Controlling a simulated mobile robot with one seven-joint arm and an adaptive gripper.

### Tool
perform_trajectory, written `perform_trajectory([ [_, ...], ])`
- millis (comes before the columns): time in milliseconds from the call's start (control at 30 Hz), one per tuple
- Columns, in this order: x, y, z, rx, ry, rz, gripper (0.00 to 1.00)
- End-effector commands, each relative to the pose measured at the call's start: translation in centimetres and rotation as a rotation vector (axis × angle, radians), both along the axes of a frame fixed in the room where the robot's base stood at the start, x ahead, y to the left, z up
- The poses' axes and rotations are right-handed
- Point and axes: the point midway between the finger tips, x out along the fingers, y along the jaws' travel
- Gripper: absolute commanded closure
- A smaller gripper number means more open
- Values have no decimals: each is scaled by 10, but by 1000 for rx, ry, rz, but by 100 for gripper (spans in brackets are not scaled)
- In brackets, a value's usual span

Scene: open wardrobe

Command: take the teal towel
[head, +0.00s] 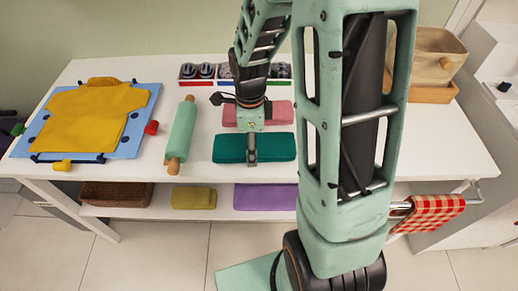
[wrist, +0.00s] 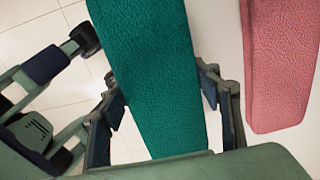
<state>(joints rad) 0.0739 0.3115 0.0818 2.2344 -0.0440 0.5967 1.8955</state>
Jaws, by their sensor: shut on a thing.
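The teal towel (head: 275,148) is a folded, textured block at the front middle of the white table. My gripper (head: 252,150) comes down on it from above, left of its right half. In the wrist view the teal towel (wrist: 155,60) runs between the two fingers of my gripper (wrist: 163,100), one finger along each long side. My gripper is shut on it. I cannot tell whether its underside touches the tabletop.
A pink folded towel (head: 279,112) lies just behind, close to the teal one. A teal rolling pin (head: 183,128) lies to the left, beside a yellow shirt (head: 95,118) on a blue board. Divided boxes (head: 198,72) stand at the back. A checked cloth (head: 432,212) hangs at right.

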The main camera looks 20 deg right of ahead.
Motion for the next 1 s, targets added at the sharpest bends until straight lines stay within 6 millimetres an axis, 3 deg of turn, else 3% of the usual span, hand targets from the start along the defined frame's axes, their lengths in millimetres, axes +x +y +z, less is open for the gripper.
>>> perform_trajectory([
  [433, 0, 0, 40, 0, -1, 2, 56],
  [833, 0, 0, 42, 0, 0, 6, 56],
  [1000, 6, 0, 47, 0, -2, 99, 56],
])
